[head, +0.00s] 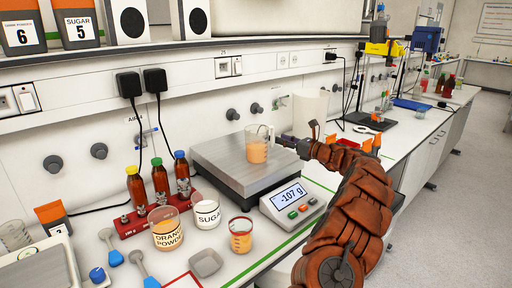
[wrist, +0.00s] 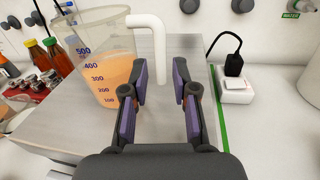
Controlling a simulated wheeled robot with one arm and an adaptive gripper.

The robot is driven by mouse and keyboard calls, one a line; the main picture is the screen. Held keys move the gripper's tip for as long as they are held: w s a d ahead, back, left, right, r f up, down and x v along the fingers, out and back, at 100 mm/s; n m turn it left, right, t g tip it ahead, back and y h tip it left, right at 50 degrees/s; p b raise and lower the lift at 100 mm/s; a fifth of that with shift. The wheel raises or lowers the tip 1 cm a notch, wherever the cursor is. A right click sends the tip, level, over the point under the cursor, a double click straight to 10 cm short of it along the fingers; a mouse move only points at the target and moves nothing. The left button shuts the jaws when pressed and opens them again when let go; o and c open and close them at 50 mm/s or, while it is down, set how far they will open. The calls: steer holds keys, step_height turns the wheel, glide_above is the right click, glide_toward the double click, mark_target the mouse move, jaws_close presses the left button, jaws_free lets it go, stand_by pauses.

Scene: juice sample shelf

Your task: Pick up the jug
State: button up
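The jug (head: 257,151) is clear, with a measuring scale and orange liquid inside. It is upright on the grey plate of the balance (head: 240,172), whose display reads -107 g. In the wrist view the jug (wrist: 100,75) is at upper left, and its white handle (wrist: 154,38) hangs down on its right side. My gripper (wrist: 160,85) is open, its purple-padded fingers on both sides of the handle's lower end. A gap shows between the pads and the handle. In the head view my gripper (head: 290,142) is just right of the jug, partly hidden by my arm.
A red rack of bottles with coloured caps (head: 160,182), the orange powder tub (head: 166,232), the sugar tub (head: 207,214) and a small cup (head: 240,236) stand in front of or left of the balance. A white container (head: 310,108) stands behind it.

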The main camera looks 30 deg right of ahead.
mark_target(272, 138)
steer(key=shift+f+p+x, duration=0.2)
steer(key=shift+p+x, duration=0.3)
steer(key=shift+x, duration=0.95)
steer(key=shift+f+p+x, duration=0.15)
steer(key=shift+p+x, duration=0.35)
steer(key=shift+x, duration=0.9)
jaws_close()
